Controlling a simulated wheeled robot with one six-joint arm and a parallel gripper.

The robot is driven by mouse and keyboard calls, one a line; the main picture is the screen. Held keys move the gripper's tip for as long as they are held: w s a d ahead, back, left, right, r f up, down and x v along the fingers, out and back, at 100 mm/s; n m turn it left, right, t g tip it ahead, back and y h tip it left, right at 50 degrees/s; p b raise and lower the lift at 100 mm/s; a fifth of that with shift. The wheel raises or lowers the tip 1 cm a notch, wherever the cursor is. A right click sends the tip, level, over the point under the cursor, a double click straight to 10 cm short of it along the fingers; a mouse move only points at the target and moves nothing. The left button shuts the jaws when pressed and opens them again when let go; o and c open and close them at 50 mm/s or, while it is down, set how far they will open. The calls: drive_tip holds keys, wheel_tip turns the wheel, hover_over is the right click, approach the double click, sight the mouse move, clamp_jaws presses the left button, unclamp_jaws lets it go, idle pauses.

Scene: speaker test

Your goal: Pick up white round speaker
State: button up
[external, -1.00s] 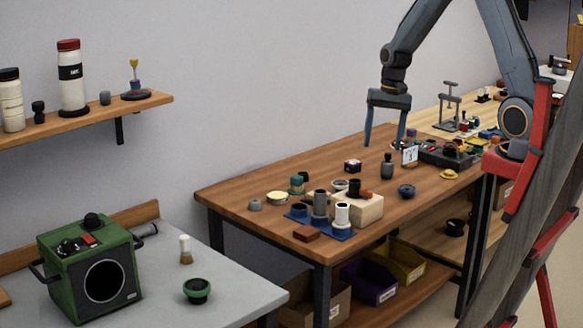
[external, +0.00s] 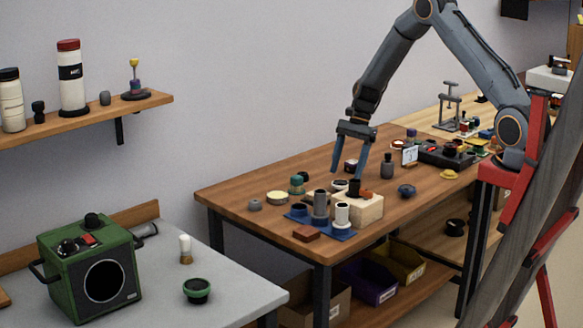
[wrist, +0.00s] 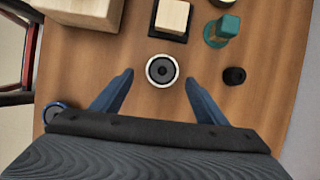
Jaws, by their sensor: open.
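The white round speaker (wrist: 162,70), a white ring with a dark cone and centre, lies face up on the wooden table in the wrist view. In the external view it shows as a small pale-rimmed disc (external: 340,184), partly crowded by my fingers. My gripper (wrist: 159,78) is open, with one blue-grey finger on each side of the speaker in the wrist view and a visible gap to both. In the external view my gripper (external: 347,177) points down over the speaker. I cannot tell how far the tips are above the table.
A wooden block (wrist: 82,12), a dark base with a pale block (wrist: 171,18) and a teal piece (wrist: 222,31) stand beyond the speaker in the wrist view. A small black knob (wrist: 234,75) is right, a blue round piece (wrist: 54,110) left. Bare tabletop surrounds the speaker closely.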

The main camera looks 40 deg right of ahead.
sight(341, 183)
drive_tip(key=shift+p+x, duration=0.55)
drive_tip(key=shift+x, duration=1.3)
drive_tip(key=shift+w+a, duration=0.2)
drive_tip(key=shift+r, duration=0.1)
drive_tip(key=c, duration=1.2)
